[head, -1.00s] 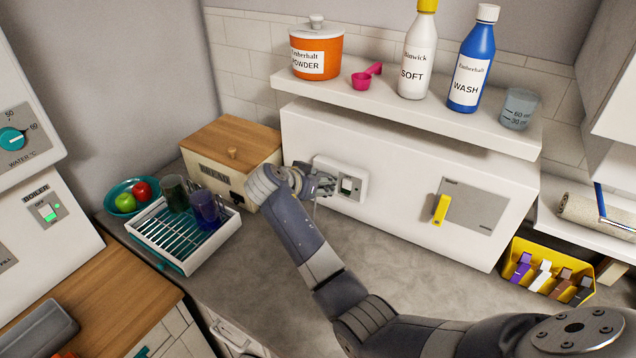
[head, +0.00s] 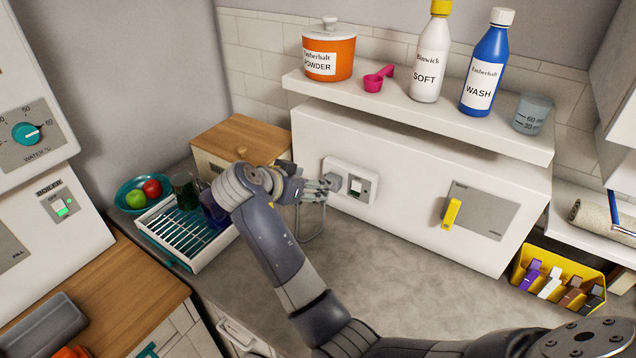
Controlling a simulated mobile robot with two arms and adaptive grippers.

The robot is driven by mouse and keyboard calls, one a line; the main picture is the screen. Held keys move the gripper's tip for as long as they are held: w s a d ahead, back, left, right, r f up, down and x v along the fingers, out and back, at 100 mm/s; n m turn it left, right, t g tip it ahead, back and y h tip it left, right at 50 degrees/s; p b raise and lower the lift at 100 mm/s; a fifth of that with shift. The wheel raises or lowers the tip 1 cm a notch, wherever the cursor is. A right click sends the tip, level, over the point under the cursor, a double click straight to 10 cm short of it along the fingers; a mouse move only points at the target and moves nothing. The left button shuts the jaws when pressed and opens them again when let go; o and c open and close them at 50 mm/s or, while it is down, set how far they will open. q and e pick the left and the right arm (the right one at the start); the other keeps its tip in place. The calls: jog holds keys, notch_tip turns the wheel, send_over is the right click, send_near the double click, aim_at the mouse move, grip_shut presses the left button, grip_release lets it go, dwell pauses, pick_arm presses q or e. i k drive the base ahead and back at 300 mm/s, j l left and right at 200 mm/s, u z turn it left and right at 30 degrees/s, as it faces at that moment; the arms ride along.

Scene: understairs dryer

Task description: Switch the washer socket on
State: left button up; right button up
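The washer socket (head: 366,197) is a white plate on the front of the white boxed-in wall, right of the bread box. A grey plug (head: 332,182) sits in its left part, with a cable looping down to the counter. A white rocker switch (head: 356,187) in a dark surround is on its right part; its on or off position is too small to tell. My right gripper (head: 322,188) is just left of the socket, its fingertips close to the plug. Contact cannot be told, nor whether the fingers are closed. My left gripper is not in view.
A shelf (head: 420,114) with a powder tub, pink scoop, bottles and measuring cup overhangs the socket. A grey panel with a yellow handle (head: 452,213) is to the right. A dish rack (head: 180,240) and bread box (head: 215,150) stand left. The counter below is clear.

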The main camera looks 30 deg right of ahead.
aim_at(356, 188)
jog(key=k+j, duration=0.15)
jog(key=j, duration=0.15)
jog(key=k+j, duration=0.1)
jog(key=j, duration=0.25)
jog(key=k+j, duration=0.15)
jog(key=j, duration=0.15)
jog(key=k+j, duration=0.1)
jog(key=j, duration=0.25)
